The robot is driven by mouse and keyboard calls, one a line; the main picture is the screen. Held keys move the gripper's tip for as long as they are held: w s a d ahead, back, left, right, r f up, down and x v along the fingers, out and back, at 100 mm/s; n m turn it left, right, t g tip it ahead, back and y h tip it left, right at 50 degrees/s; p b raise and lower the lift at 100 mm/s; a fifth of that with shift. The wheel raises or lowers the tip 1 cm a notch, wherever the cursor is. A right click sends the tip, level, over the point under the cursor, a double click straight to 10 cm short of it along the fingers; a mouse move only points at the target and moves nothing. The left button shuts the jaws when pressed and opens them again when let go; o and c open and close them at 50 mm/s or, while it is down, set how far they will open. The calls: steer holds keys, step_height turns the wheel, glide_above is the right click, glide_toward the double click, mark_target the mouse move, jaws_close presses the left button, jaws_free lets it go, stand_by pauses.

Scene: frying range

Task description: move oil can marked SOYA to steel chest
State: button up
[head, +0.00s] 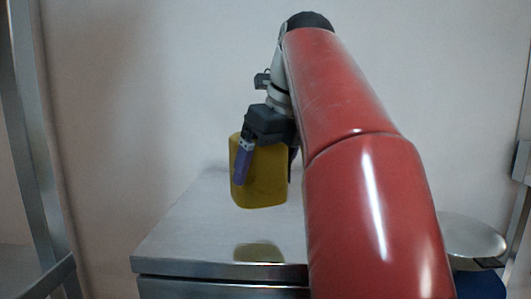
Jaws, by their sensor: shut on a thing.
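A yellow can (265,180) is held in my gripper (268,165) in the head view. The gripper is shut on it, with one finger across the can's left part. No marking on the can can be read from here. The can hangs roughly upright above the steel chest (190,235). Its reflection shows on the chest's shiny top below it, and a gap seems to lie between the can's base and the top. My red arm covers the right part of the chest.
The visible chest top is bare. A metal rack (40,150) stands at the left edge. A round steel lid or pan (472,238) sits over something blue (478,286) at the right, partly behind my arm. A pale wall (160,90) is behind the chest.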

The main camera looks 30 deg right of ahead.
mark_target(277, 169)
steer(key=shift+f+b, duration=0.7)
steer(key=shift+f, duration=1.75)
steer(key=shift+f+b, duration=0.4)
steer(key=shift+f, duration=0.2)
steer(key=o, duration=1.3)
steer(key=p+v, duration=0.2)
steer(key=v, duration=0.6)
steer(key=shift+f, duration=0.1)
